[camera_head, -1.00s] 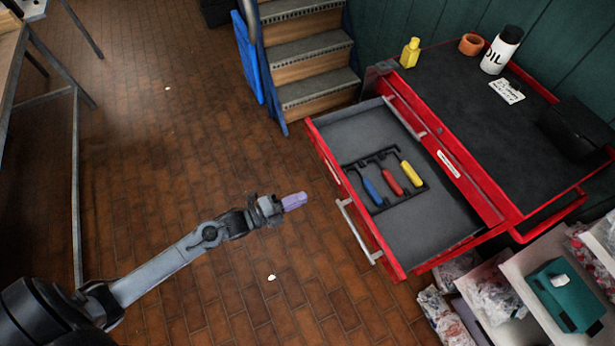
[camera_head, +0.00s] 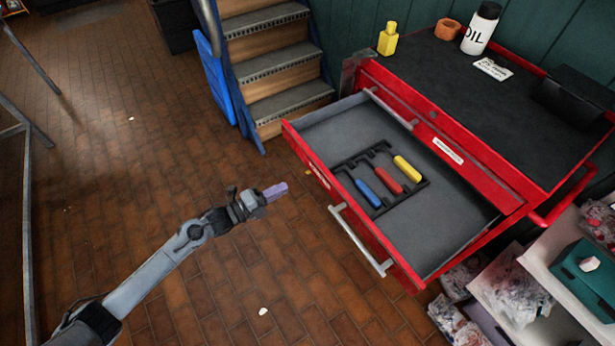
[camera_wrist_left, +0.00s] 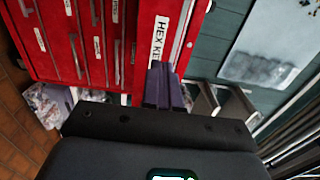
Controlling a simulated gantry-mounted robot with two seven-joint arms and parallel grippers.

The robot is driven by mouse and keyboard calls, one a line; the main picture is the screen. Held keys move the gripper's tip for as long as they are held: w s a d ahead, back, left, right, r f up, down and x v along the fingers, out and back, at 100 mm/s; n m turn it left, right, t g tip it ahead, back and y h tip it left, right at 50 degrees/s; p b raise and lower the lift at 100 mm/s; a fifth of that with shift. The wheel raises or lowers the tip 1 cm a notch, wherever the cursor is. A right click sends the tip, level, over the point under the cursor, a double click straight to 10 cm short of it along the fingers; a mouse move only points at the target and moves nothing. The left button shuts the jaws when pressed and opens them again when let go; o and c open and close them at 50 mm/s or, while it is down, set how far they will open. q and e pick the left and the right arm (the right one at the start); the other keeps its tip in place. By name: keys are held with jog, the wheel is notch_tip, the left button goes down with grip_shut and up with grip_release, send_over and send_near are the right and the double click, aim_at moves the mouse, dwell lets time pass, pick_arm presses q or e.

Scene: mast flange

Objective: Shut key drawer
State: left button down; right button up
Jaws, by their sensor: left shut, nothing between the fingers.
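The open drawer (camera_head: 345,120) of the red tool cabinet sticks out toward the floor side in the head view. It holds a black rack with blue, red and yellow handled tools (camera_head: 388,180). A metal handle (camera_head: 358,240) runs along its red front. My left gripper (camera_head: 277,190) is shut and empty, with purple fingertips, to the left of the drawer front and apart from it. In the left wrist view the fingers (camera_wrist_left: 165,86) point toward red drawer fronts (camera_wrist_left: 95,40), one labelled "HEX KEY" in part. My right gripper is not in view.
On the cabinet top (camera_head: 480,110) stand a yellow bottle (camera_head: 388,40), an orange pot (camera_head: 447,30), an oil bottle (camera_head: 481,28) and a black box (camera_head: 577,95). Wooden steps (camera_head: 275,65) stand behind. Shelves with bagged items (camera_head: 515,290) are at the lower right. Brick floor lies open at left.

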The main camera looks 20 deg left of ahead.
aim_at(316, 171)
pick_arm(q)
jog(key=b+x, duration=0.2)
jog(key=x, duration=0.8)
jog(key=shift+w, duration=0.1)
jog(key=shift+d, duration=0.1)
